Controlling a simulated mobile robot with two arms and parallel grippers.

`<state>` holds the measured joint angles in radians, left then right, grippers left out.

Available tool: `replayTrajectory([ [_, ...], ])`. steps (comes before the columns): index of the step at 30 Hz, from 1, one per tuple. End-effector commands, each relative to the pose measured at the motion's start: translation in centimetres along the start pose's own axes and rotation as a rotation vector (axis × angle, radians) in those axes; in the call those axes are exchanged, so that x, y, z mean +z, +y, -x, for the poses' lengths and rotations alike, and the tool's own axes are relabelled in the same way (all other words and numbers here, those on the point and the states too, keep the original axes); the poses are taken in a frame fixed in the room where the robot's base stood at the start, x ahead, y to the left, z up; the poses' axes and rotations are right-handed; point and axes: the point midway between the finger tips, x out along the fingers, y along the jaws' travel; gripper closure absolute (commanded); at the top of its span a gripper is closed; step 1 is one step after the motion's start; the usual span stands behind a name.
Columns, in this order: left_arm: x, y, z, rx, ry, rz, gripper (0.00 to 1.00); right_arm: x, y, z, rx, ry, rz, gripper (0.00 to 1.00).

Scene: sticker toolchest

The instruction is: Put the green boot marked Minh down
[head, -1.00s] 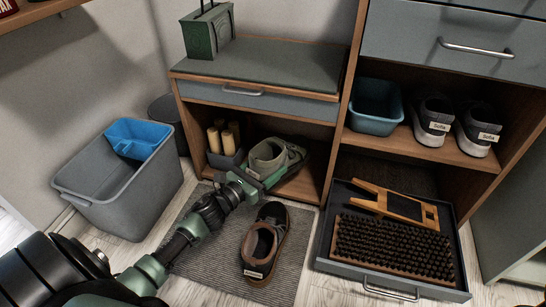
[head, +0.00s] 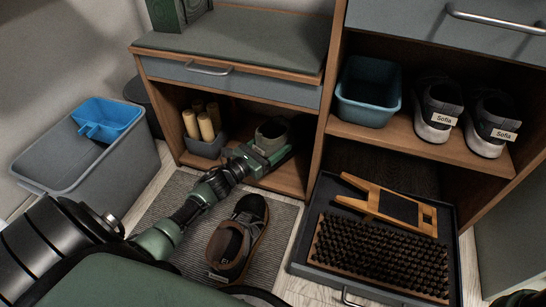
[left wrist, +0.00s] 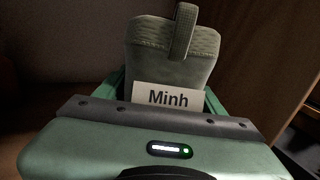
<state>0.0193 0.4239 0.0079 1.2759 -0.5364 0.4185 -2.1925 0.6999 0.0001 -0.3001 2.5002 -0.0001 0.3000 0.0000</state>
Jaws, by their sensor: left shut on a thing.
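The green boot (head: 273,132) is in the open lower compartment of the bench, partly hidden by my gripper and its toe hard to see. My left gripper (head: 262,158) is shut on it, low over the compartment floor. In the left wrist view the boot (left wrist: 172,52) stands beyond the gripper's body, its heel side with pull tab and a white "Minh" label facing me. I cannot tell whether its sole touches the floor.
A brown shoe (head: 235,245) lies on the grey mat (head: 280,225). Yellow rolls in a holder (head: 205,147) stand left in the compartment. A pulled-out tray (head: 305,225) with a brush and bootjack is at right. A grey bin (head: 140,170) stands left.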

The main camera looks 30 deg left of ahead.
Motion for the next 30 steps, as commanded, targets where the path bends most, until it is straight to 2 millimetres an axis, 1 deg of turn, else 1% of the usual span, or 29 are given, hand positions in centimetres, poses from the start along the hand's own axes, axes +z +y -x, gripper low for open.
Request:
replayTrajectory([
  [1,-0.6,0.0,-0.1,-0.002,-0.006,-0.001,1.00,-0.2,-0.1,0.7,0.000,0.000,0.000,0.64],
  [4,-1.4,0.1,-0.1,-0.001,-0.006,-0.001,1.00,-0.5,-0.3,1.3,0.000,0.000,0.000,0.64],
  [9,-3.9,0.1,-0.1,0.000,-0.006,-0.002,1.00,-1.1,-0.7,3.2,0.000,0.001,0.000,0.64],
  [11,-4.1,0.1,-0.1,0.000,-0.006,-0.002,1.00,-1.2,-0.7,3.3,0.000,0.000,0.000,0.64],
  [14,-3.9,0.1,-0.1,-0.001,-0.006,-0.002,1.00,-1.1,-0.6,3.1,0.000,0.000,0.000,0.64],
  [19,-4.0,0.1,-0.1,0.000,-0.006,-0.002,1.00,-1.1,-0.7,3.1,-0.001,0.001,0.000,0.64],
  [20,-4.2,0.1,0.0,0.001,-0.001,-0.002,0.25,-1.1,-0.7,3.1,-0.001,0.001,0.000,0.64],
  [21,-4.2,0.1,0.0,0.000,-0.001,-0.002,0.14,-1.1,-0.7,3.1,-0.001,0.001,0.000,0.64],
  [22,-4.2,0.1,0.0,0.000,-0.001,-0.002,0.09,-1.1,-0.7,3.1,-0.001,0.001,0.000,0.64],
  [30,-4.1,0.1,0.0,0.000,-0.002,-0.001,0.09,-1.1,-0.7,3.0,-0.001,0.001,0.000,0.64],
])
